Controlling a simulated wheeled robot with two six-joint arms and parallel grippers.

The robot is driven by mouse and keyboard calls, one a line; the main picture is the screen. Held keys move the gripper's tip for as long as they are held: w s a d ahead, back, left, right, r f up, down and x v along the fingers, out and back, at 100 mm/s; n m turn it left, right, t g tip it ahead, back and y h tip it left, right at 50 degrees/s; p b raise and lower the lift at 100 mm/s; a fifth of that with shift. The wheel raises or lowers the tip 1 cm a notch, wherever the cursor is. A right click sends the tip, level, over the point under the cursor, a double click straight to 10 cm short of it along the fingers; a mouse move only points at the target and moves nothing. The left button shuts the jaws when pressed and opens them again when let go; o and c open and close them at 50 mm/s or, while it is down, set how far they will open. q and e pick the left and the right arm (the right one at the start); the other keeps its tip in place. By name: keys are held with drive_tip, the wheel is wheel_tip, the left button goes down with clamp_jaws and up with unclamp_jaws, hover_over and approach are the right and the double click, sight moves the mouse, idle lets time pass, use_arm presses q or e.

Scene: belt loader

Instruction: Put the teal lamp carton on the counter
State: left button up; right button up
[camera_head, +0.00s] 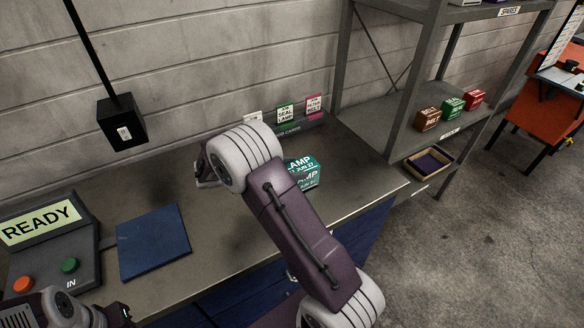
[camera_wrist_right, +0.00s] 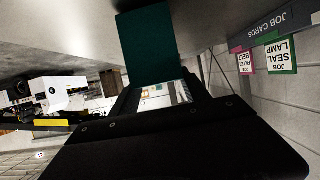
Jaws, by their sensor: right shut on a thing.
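The teal lamp carton (camera_head: 304,174) shows behind my right forearm in the head view, its left part hidden by the arm. It is at the counter (camera_head: 345,160), right of the counter's middle; I cannot tell whether it rests on the top or is held just above it. In the right wrist view the carton (camera_wrist_right: 148,45) is a plain dark teal block at the far end of my right gripper (camera_wrist_right: 158,92), which is shut on it. The fingertips are hidden in the head view. My left gripper (camera_head: 118,314) shows only in part at the bottom left; its jaws are unclear.
A blue mat (camera_head: 152,243) and a control box reading READY (camera_head: 50,235) are on the counter's left. Job cards (camera_head: 286,113) stand along the back. A grey shelf (camera_head: 385,115) at the right holds several small cartons and a tray (camera_head: 428,163).

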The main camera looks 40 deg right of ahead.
drive_tip(key=shift+f, duration=0.15)
drive_tip(key=shift+f+b, duration=0.2)
drive_tip(key=shift+b, duration=0.2)
drive_tip(key=o, duration=1.5)
drive_tip(key=shift+r, duration=0.1)
drive_tip(key=shift+r+p, duration=0.15)
drive_tip(key=shift+p, duration=0.15)
drive_tip(key=shift+a+r, duration=0.1)
drive_tip(key=shift+a, duration=0.15)
drive_tip(key=b+v, duration=0.1)
drive_tip(key=v, duration=1)
drive_tip(key=shift+a, duration=0.25)
drive_tip(key=shift+r, duration=0.1)
